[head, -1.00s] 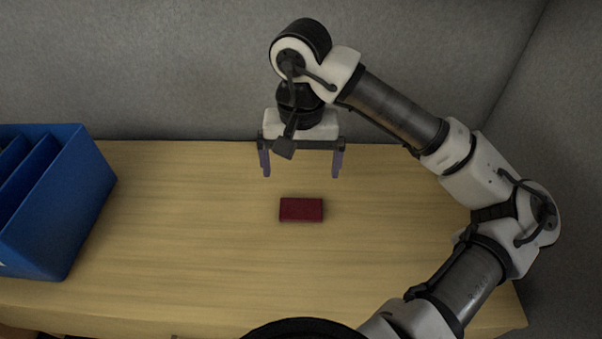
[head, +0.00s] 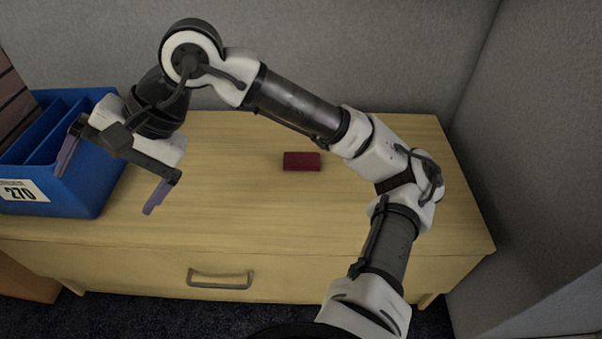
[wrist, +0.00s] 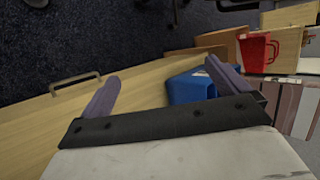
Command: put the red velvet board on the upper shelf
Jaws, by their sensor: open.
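A small dark red block (head: 302,161), which looks like the red velvet board, lies flat on the wooden table top (head: 240,210). It is right of centre in the head view and does not show in the wrist view. My gripper (head: 104,192) is open with nothing between its fingers. It is raised and tilted at the left, over the table's left end and the blue bin, well apart from the red block. Its two fingers also show in the wrist view (wrist: 161,70). I cannot make out the upper shelf for certain in either view.
A blue divided bin (head: 85,185) labelled 270 stands at the table's left end, close to my gripper. The table front has a drawer handle (head: 220,279). Grey walls stand behind and right. The wrist view shows a red container (wrist: 257,52) among wooden pieces. The table's middle is clear.

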